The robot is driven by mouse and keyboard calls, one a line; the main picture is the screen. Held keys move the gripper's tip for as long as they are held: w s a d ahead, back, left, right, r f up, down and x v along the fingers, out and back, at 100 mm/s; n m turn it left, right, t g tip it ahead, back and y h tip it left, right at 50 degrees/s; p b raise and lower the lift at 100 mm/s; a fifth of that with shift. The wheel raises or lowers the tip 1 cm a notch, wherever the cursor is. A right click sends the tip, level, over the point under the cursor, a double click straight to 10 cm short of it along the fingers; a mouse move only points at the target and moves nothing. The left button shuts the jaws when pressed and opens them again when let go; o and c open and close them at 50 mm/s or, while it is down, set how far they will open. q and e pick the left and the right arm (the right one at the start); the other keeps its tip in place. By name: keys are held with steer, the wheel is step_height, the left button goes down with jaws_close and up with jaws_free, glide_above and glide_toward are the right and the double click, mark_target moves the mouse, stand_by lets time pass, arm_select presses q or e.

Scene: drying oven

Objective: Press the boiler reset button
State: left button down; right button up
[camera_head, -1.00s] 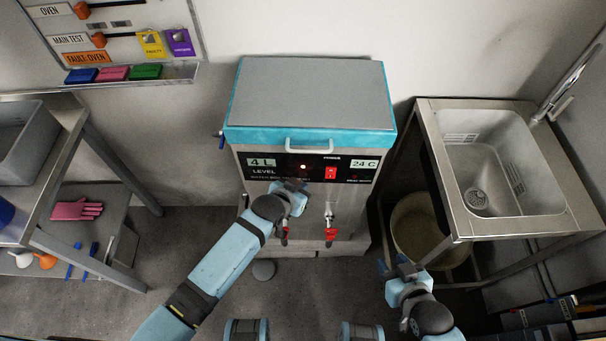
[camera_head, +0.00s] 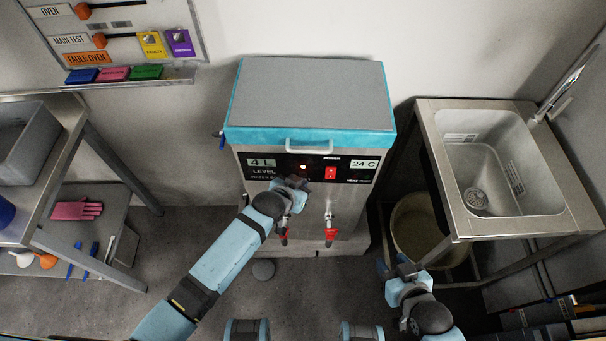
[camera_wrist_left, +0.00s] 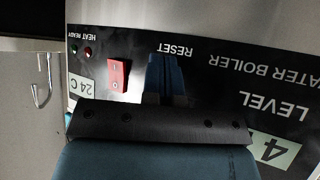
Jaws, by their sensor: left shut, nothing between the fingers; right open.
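The water boiler (camera_head: 310,100) is a steel box with a grey and blue lid and a black front panel (camera_head: 270,170). My left gripper (camera_head: 299,183) is shut and empty, just below that spot. In the left wrist view its fingers (camera_wrist_left: 166,75) lie over the panel beside the RESET label (camera_wrist_left: 175,50) and the red switch (camera_wrist_left: 119,75). The reset button is not visible there; contact cannot be told. My right gripper (camera_head: 394,263) is open and empty, low at right.
A shelf table (camera_head: 60,160) stands at left.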

arm_select(q)
steer(key=shift+w, duration=0.5)
stand_by(0.6)
steer(key=shift+s+p, duration=0.7)
steer(key=shift+s, duration=0.2)
steer(key=s+p, duration=0.3)
steer(key=s, duration=0.2)
steer(key=shift+s+d, duration=0.1)
stand_by(0.6)
